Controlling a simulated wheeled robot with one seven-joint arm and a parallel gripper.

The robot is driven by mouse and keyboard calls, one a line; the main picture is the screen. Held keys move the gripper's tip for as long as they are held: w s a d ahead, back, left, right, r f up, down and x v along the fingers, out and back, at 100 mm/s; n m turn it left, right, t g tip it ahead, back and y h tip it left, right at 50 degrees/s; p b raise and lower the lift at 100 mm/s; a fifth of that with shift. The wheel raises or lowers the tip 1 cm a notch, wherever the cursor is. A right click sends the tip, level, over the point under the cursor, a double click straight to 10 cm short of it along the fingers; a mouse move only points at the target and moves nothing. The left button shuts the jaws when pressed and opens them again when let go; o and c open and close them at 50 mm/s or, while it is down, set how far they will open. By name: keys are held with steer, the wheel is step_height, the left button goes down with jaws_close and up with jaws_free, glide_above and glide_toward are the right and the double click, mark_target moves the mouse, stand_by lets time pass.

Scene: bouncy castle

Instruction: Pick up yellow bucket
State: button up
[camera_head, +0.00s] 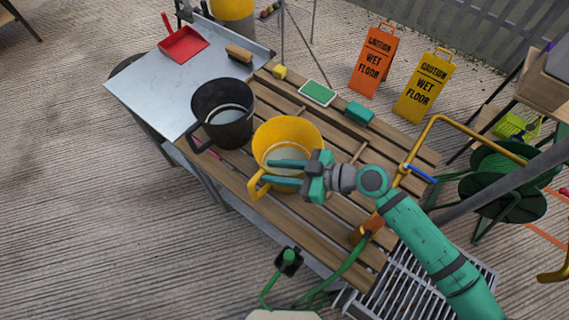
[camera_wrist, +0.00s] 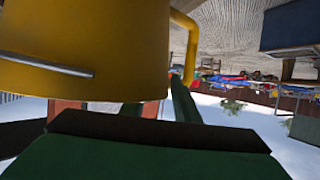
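The yellow bucket (camera_head: 288,134) stands upright on the slatted wooden bench top (camera_head: 322,213). It is open at the top, with a yellow handle at its lower left. My gripper (camera_head: 268,172) is open, its two green fingers apart and pointing left across the bucket's near right part in the head view. I cannot tell whether the fingers touch the bucket. In the wrist view the bucket (camera_wrist: 90,45) fills the upper left, very close, with its handle at its right. One green finger (camera_wrist: 184,100) shows beside the handle there.
A black bucket (camera_head: 222,128) stands just left of the yellow one. A green sponge (camera_head: 359,113), a green-topped tray (camera_head: 318,92) and a brush (camera_head: 239,54) lie behind. Two wet-floor signs (camera_head: 373,60) stand beyond. A bent yellow pipe (camera_head: 412,158) rises at the right.

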jaws_close()
steer(key=shift+f, duration=0.15)
stand_by(1.2)
